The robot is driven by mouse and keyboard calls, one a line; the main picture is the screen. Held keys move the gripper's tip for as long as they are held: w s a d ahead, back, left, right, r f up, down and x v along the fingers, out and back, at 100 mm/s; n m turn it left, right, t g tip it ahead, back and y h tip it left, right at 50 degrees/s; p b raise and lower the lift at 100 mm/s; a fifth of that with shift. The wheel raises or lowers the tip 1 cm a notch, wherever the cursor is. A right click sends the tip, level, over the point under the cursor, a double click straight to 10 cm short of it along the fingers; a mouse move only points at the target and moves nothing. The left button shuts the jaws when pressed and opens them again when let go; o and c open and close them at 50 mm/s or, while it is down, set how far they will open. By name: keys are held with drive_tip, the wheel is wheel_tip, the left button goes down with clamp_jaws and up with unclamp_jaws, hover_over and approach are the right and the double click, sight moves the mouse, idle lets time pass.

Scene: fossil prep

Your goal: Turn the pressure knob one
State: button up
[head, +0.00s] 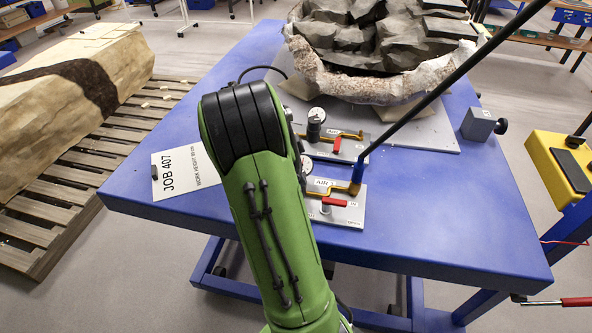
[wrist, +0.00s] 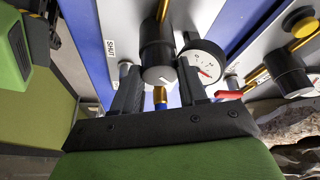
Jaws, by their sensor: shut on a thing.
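My gripper (wrist: 158,86) has its two dark fingers on either side of a black round knob (wrist: 158,58) and is shut on it. The knob's end face is grey with a pale mark. A white round gauge (wrist: 203,68) with a red needle sits just right of the knob in the wrist view. In the head view my green arm hides my gripper and this knob. The front valve panel (head: 347,215), labelled AIR 1, shows beside the arm, with brass pipe and a red lever (head: 334,202). Part of a gauge (head: 307,164) shows at the arm's edge.
A second panel behind has its own black knob (head: 315,130) and red lever (head: 336,146). A dark rod slants over the blue table (head: 450,220). A jacketed fossil block (head: 385,88) stands at the back. A JOB 407 sheet (head: 183,170) lies left of my arm.

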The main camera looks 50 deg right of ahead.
idle(0.4)
drive_tip(key=o, duration=0.8)
drive_tip(key=p+v, duration=0.6)
drive_tip(key=v, duration=0.9)
drive_tip(key=shift+w+a+r, duration=0.1)
drive_tip(key=shift+a+r, duration=0.05)
drive_tip(key=shift+r, duration=0.25)
